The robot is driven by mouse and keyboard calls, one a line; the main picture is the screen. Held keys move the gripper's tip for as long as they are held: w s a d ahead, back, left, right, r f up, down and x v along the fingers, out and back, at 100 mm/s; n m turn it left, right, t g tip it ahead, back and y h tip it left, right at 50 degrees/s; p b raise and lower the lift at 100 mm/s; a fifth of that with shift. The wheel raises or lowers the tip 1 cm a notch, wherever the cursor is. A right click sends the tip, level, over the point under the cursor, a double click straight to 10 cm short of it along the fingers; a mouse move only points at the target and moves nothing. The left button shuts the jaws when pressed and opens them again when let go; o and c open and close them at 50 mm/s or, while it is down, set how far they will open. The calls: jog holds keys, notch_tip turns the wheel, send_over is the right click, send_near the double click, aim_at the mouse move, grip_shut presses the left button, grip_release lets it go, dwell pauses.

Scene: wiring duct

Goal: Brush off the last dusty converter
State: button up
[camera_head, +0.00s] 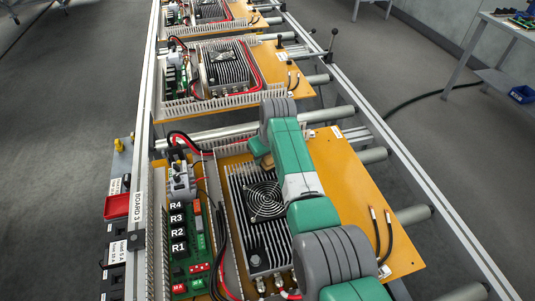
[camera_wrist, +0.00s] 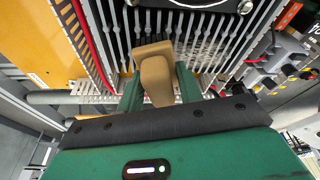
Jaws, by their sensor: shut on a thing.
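The nearest converter (camera_head: 256,262), a finned grey heat sink with a round fan (camera_head: 264,200), sits on the orange board marked BOARD 3; its fins also show in the wrist view (camera_wrist: 205,45). My gripper (camera_head: 262,158) is over the converter's far end, shut on a tan brush handle (camera_wrist: 154,75), which stands between the green fingers (camera_wrist: 157,90). My green and grey arm covers the converter's right side.
Left of the converter are a green circuit board (camera_head: 180,240), grey slotted duct and loose black and red cables. Two more boards with finned converters (camera_head: 222,65) (camera_head: 211,10) lie farther along the rail frame.

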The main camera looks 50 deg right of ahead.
jog(key=shift+w+a+f, duration=0.1)
jog(key=shift+w+a, duration=0.5)
jog(key=shift+a, duration=0.25)
jog(key=shift+w+a+r, duration=0.1)
jog(key=shift+w+a, duration=0.55)
jog(key=shift+a, duration=0.2)
jog(key=shift+w+a+f, duration=0.1)
jog(key=shift+w+a, duration=0.5)
jog(key=shift+a, duration=0.25)
jog(key=shift+w+a, duration=0.5)
jog(key=shift+a, duration=0.2)
jog(key=shift+w+a, duration=0.5)
jog(key=shift+a, duration=0.2)
notch_tip(320, 180, up, 6)
jog(key=p, duration=0.5)
notch_tip(320, 180, up, 3)
jog(key=p, duration=0.3)
jog(key=shift+d, duration=0.1)
